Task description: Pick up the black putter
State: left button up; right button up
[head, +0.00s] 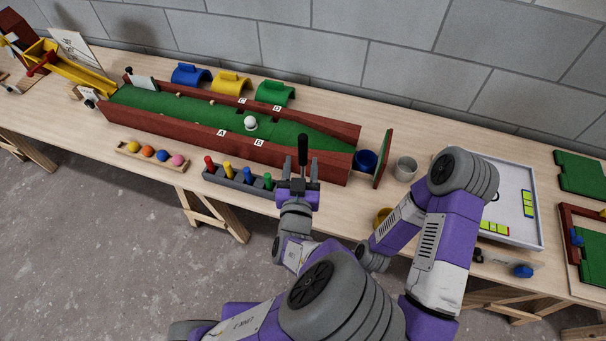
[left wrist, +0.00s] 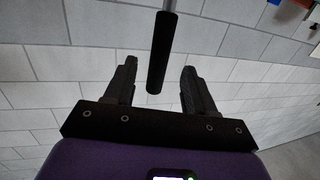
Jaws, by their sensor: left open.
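The black putter's grip (head: 303,150) stands upright above my left gripper in the head view; its head is not clear there. In the left wrist view the black grip (left wrist: 161,50) hangs from a thin grey shaft (left wrist: 169,5), and its end shows between the two fingers without touching either. My left gripper (head: 297,186) is open, with its fingers (left wrist: 158,85) on either side of the grip's end. How deep the grip lies between them I cannot tell. My right arm shows at the right of the head view, but its gripper does not.
A green putting lane (head: 180,108) with red walls lies behind my left gripper. A grey rack (head: 236,179) of coloured pegs and a ball tray (head: 150,157) stand to its left. A grey cup (head: 405,168) and white board (head: 520,174) are right. A block wall (head: 330,50) closes the back.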

aim_at(304, 140)
pick_arm(q)
jog(key=shift+d+r+t, duration=0.3)
jog(key=shift+r, duration=0.3)
jog(key=shift+w+d+r, duration=0.1)
jog(key=shift+w, duration=0.25)
jog(key=w+b, duration=0.2)
jog(key=w, duration=0.4)
jog(key=shift+w, duration=0.4)
grip_shut()
